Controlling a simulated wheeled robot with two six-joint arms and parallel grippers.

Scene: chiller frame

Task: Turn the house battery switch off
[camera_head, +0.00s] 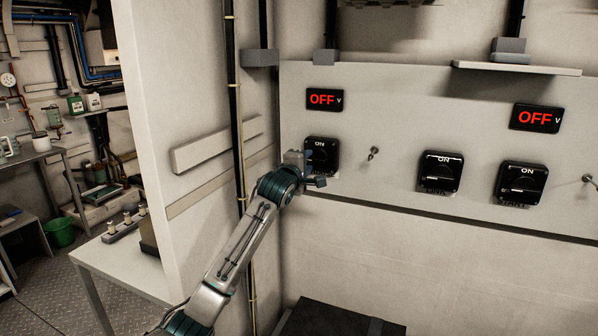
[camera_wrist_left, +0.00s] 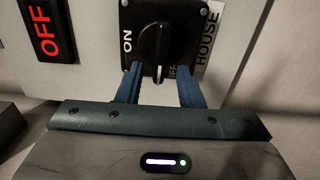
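The house battery switch (camera_head: 322,150) is the leftmost black rotary switch on the wall panel, partly covered by my gripper in the head view. In the left wrist view, turned sideways, its black knob (camera_wrist_left: 154,48) lies crosswise to the ON mark. A white HOUSE label (camera_wrist_left: 206,45) is beside it, and an OFF mark is partly hidden by a finger. My left gripper (camera_wrist_left: 159,85) is open, with its blue fingers at either side of the knob's near end. I cannot tell whether they touch it. My right gripper is in neither view.
A display reading OFF (camera_head: 324,99) is above the house switch. Two more switches, a middle one (camera_head: 439,172) and a right one (camera_head: 521,183), are further right, with a small key-like fitting (camera_head: 373,153) between. A partition wall (camera_head: 190,120) stands close left of my arm.

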